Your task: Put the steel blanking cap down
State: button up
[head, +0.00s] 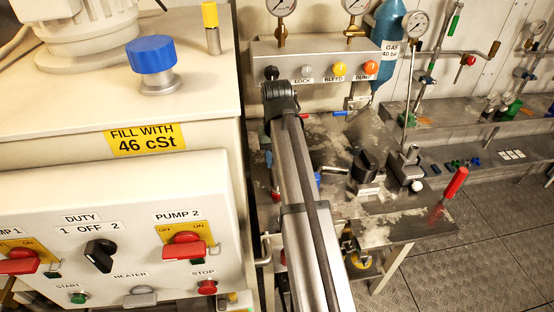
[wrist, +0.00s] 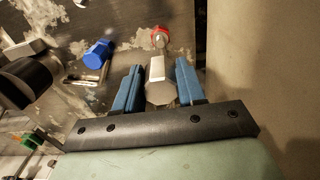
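The steel blanking cap (wrist: 160,86) is a bright grey faceted piece between the two blue fingers of my gripper (wrist: 159,84) in the wrist view. The fingers sit close along both its sides, and my gripper appears shut on it. The worn steel bench top (wrist: 120,17) shows beyond it. How much space lies under the cap is hard to tell. In the head view my own arm covers the cap and most of the gripper.
A blue fitting (wrist: 97,53) and a red-topped part (wrist: 160,38) are beyond the fingers. The bench (head: 390,232) carries a black-knobbed valve (head: 366,166) and a red-handled lever (head: 455,183). The cream pump cabinet (head: 110,205) stands left of my arm.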

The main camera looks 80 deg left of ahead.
grip_shut()
dwell(0.3)
jog(key=w+d+m, duration=0.3)
jog(key=w, duration=1.7)
jog(key=n, duration=0.3)
send_over(399, 219)
notch_tip(399, 219, down, 3)
jog(key=shift+s+f, duration=0.1)
jog(key=shift+f, duration=4.8)
